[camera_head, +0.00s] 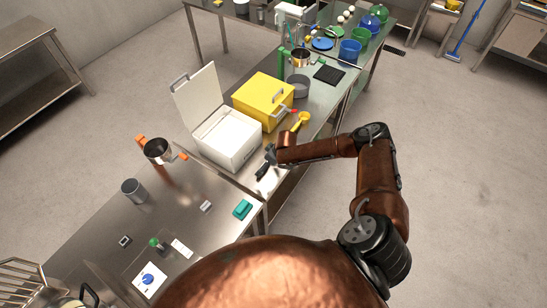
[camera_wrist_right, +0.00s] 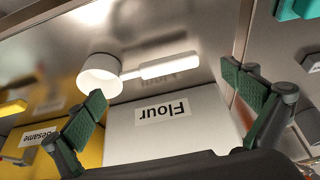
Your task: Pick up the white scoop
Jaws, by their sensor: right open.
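The white scoop (camera_wrist_right: 101,76) lies on the steel table in front of the white box labelled Flour (camera_wrist_right: 165,125) in the right wrist view. Its round cup is at the left and its flat handle points right. In the head view the scoop (camera_head: 267,182) is a small white shape beside my right gripper (camera_head: 267,164), partly hidden by it. My right gripper is open in the wrist view (camera_wrist_right: 172,105), with its green-padded fingers wide apart and nothing between them. The scoop shows beyond the fingertips. I cannot tell the exact height above it. My left gripper is not in view.
The white box (camera_head: 228,138) has its lid raised. A yellow box (camera_head: 263,98) and a yellow scoop (camera_head: 301,119) are behind it. A teal block (camera_head: 242,209) lies near the front table edge.

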